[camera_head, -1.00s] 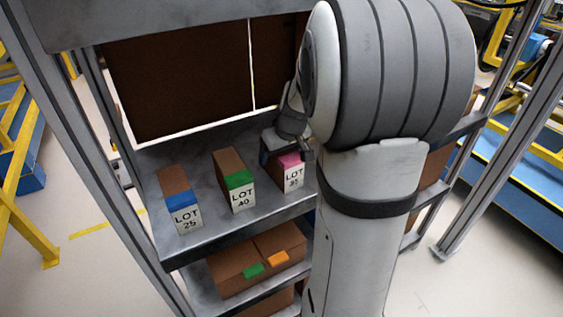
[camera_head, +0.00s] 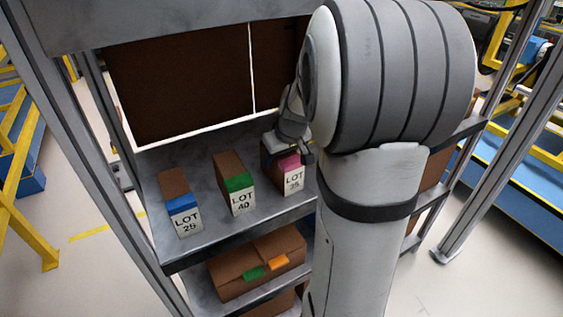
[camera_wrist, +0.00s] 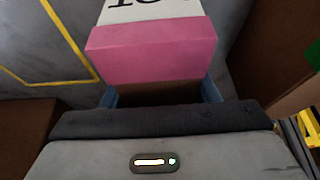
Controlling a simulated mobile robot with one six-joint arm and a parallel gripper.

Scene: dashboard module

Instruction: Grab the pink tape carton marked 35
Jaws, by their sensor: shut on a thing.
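The pink tape carton (camera_head: 290,161) is a brown box with a pink band and a white label reading LOT 35. It is at the right end of the upper shelf row, partly hidden by my arm. In the wrist view its pink band (camera_wrist: 150,50) and part of the white label show close up. My gripper (camera_wrist: 160,93) is shut on this carton, with a blue finger on either side of it. In the head view my gripper (camera_head: 287,148) is at the carton's top, its fingers partly hidden. Whether the carton's base touches the shelf cannot be told.
A green-banded LOT 40 carton (camera_head: 238,183) and a blue-banded LOT 25 carton (camera_head: 180,202) stand left of it on the grey shelf (camera_head: 215,232). Brown boxes (camera_head: 232,270) lie on the shelf below. Metal uprights (camera_head: 112,185) frame the rack.

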